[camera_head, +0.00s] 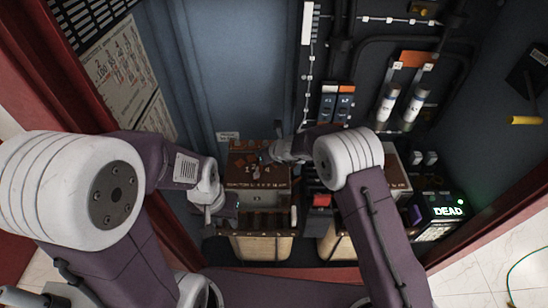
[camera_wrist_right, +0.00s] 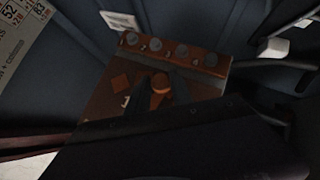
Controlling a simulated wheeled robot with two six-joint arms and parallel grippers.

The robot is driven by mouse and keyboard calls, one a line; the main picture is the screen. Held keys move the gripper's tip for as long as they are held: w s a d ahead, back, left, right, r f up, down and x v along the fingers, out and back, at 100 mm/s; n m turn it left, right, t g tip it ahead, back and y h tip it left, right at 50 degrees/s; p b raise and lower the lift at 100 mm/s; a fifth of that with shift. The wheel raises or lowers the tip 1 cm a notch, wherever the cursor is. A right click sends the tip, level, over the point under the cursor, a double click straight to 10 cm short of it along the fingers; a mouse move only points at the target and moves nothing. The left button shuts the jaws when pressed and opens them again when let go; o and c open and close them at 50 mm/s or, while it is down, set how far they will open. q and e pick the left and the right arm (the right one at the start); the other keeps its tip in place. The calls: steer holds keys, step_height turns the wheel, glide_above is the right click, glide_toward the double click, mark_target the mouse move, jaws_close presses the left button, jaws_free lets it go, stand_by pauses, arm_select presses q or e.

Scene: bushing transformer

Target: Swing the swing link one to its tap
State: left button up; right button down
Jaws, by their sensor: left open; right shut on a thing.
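The brown tap board (camera_head: 255,178) stands on the transformer in the middle of the head view. In the right wrist view the board (camera_wrist_right: 100,103) shows a row of grey round taps (camera_wrist_right: 170,50) with white numerals. Swing link one is not clearly told apart; an orange-brown round piece (camera_wrist_right: 161,83), perhaps its knob, sits at the dark fingertips. My right gripper (camera_head: 266,157) is over the board, shut on this piece as far as I can tell. My left gripper (camera_head: 213,214) is open and empty at the board's left side. Dark gripper parts hide the board's lower area.
Cabinet walls rise left and right. A lit box reading DEAD (camera_head: 447,211) stands at right. A placard (camera_head: 113,65) hangs at left.

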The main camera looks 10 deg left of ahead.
arm_select(q)
steer(key=shift+w+d+f, duration=0.2)
steer(key=shift+d+f, duration=0.15)
steer(key=shift+f, duration=0.1)
arm_select(e)
steer(key=shift+d+m, duration=0.1)
steer(key=shift+m, duration=0.2)
steer(key=shift+r, duration=0.1)
steer(key=c, duration=1.2)
jaws_free()
steer(key=shift+s, duration=0.1)
steer(key=shift+s+d+r+b, duration=0.15)
steer(key=shift+r+b, duration=0.1)
steer(key=shift+b, duration=0.2)
arm_select(q)
steer(key=shift+f, duration=0.45)
arm_select(e)
steer(key=v, duration=0.8)
steer(key=shift+s+r, duration=0.1)
steer(key=shift+s, duration=0.1)
